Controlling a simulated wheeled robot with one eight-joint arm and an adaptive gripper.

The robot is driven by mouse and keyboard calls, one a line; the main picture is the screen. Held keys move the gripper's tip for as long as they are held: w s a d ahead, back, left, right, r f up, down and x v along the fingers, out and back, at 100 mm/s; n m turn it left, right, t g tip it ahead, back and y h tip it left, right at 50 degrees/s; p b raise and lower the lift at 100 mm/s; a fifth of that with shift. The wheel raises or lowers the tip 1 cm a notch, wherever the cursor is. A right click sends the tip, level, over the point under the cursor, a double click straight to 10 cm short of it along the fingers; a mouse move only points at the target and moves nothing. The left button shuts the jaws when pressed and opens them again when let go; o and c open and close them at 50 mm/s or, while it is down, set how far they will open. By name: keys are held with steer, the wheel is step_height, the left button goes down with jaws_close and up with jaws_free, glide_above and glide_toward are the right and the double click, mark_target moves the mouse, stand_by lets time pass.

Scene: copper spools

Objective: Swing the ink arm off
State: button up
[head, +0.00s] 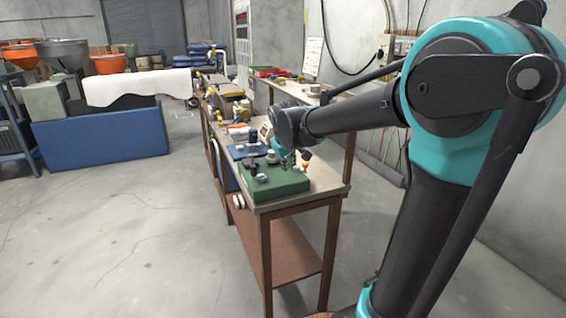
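A green box-shaped unit (290,186) sits on the near end of a long workbench. Small fittings stand on its top, among them a dark upright post (254,170) and a pale round knob (271,157). I cannot tell which small part is the ink arm. My gripper (290,163) reaches in from the right and points down over the right part of the green unit's top. It is small and dark here, so I cannot tell whether it is open or shut, or whether it touches anything. My wrist and gripper hide part of the bench behind the unit.
The workbench (318,190) runs away from me, with blue items (247,150) and clutter behind the green unit. A small orange item (306,166) is at the unit's right. A blue low panel (100,142) stands far left. The floor left of the bench is clear.

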steer(key=shift+n+t, duration=0.3)
steer(key=shift+n, duration=0.4)
steer(key=w+a+r, duration=0.4)
steer(key=a, duration=0.1)
steer(key=shift+w+r, duration=0.15)
steer(key=shift+w, duration=0.1)
jaws_close()
steer(key=x, duration=1)
steer(key=shift+w+d+f, duration=0.1)
steer(key=shift+d+f, duration=0.1)
steer(key=shift+w+d+f, duration=0.1)
steer(key=shift+w+d, duration=0.6)
steer(key=shift+d, duration=0.25)
steer(key=shift+w+d+f, duration=0.15)
steer(key=shift+w+d, duration=0.25)
steer(key=shift+w, duration=0.05)
